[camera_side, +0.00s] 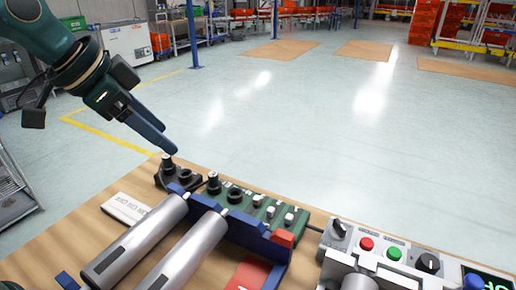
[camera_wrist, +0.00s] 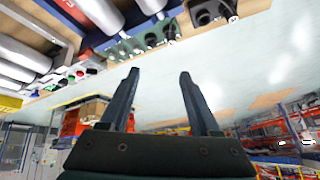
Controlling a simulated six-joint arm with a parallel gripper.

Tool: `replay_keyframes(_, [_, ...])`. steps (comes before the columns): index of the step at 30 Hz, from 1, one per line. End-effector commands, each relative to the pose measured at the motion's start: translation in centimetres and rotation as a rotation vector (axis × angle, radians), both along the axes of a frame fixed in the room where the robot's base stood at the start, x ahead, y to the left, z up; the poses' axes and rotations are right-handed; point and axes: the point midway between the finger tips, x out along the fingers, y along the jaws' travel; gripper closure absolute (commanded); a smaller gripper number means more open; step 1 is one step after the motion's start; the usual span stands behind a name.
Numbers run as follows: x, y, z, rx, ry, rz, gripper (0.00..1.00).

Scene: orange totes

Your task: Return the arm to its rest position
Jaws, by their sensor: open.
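My gripper (camera_side: 163,143) is at the upper left in the side view, reaching down and right from my dark green arm. Its fingertips are just above the far left edge of the wooden table (camera_side: 62,232), close to a small black fixture (camera_side: 176,176). In the wrist view my gripper (camera_wrist: 158,75) shows two dark fingers spread apart with nothing between them but floor. The wrist view looks tilted, with the table along the top.
Two silver cylinders (camera_side: 138,240) lie against a blue rail (camera_side: 240,228). Behind it is a green block with knobs (camera_side: 265,208). A control box (camera_side: 395,255) with red and green buttons stands at the right. The floor beyond the table is open.

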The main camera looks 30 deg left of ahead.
Motion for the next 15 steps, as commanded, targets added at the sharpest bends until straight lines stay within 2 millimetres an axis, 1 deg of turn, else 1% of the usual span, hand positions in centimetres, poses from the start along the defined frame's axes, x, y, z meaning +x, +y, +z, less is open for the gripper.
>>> replay_keyframes(1, [-1.6, 0.0, 0.4, -0.004, -0.012, 0.023, 0.37])
replay_keyframes(3, [-3.7, 0.1, 0.5, -0.012, -0.018, 0.066, 0.37])
replay_keyframes(7, [-7.5, 0.5, -0.3, -0.034, -0.017, 0.161, 0.37])
replay_keyframes(9, [-9.4, 0.8, -1.2, -0.049, -0.010, 0.219, 0.37])
replay_keyframes(11, [-10.7, 1.1, -2.0, -0.061, 0.000, 0.269, 0.37])
replay_keyframes(15, [-13.4, 1.9, -4.6, -0.091, 0.054, 0.402, 0.37])
